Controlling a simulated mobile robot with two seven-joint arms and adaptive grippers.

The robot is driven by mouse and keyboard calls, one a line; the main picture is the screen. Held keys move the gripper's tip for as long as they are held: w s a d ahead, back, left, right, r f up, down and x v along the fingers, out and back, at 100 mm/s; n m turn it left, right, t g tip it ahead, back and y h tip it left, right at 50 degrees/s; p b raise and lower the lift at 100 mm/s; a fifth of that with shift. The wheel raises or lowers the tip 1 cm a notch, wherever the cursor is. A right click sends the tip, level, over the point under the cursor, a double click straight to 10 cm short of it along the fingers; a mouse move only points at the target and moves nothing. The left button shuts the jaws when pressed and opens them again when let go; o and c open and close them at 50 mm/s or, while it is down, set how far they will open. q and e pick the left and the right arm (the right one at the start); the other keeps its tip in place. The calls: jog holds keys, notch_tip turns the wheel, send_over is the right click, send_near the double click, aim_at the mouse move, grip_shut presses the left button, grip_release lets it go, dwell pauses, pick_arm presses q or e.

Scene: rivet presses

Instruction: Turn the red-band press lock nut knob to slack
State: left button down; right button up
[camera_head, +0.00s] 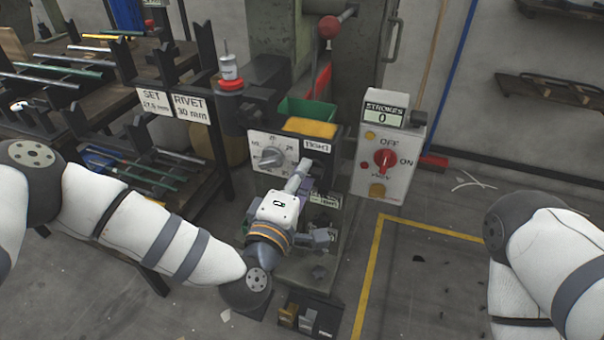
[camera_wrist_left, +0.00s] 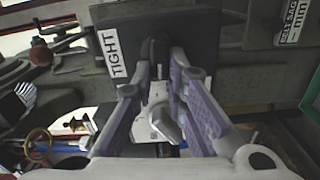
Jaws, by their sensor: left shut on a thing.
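The press (camera_head: 285,75) stands in the middle of the head view, with a red strip (camera_head: 318,88) on it. My left gripper (camera_head: 297,178) reaches up to its front, below the TIGHT label (camera_head: 317,146). In the left wrist view, the left gripper (camera_wrist_left: 158,75) has its fingers on either side of the dark lock nut knob (camera_wrist_left: 157,48), next to the TIGHT label (camera_wrist_left: 111,53). It is shut on the knob. The fingers hide much of the knob, and its exact angle cannot be told. My right arm shows at the right edge, with its gripper out of view.
A dial with a grey knob (camera_head: 271,157) sits left of the label. A control box (camera_head: 388,150) with a red switch and a STROKES counter reading 0 is at right. A green bin (camera_head: 306,111) stands behind. A rack (camera_head: 95,95) of rods fills the left.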

pick_arm(q)
jog(key=shift+f, duration=0.1)
dwell(0.3)
jog(key=c, duration=1.6)
grip_release()
jog(key=v, duration=1.2)
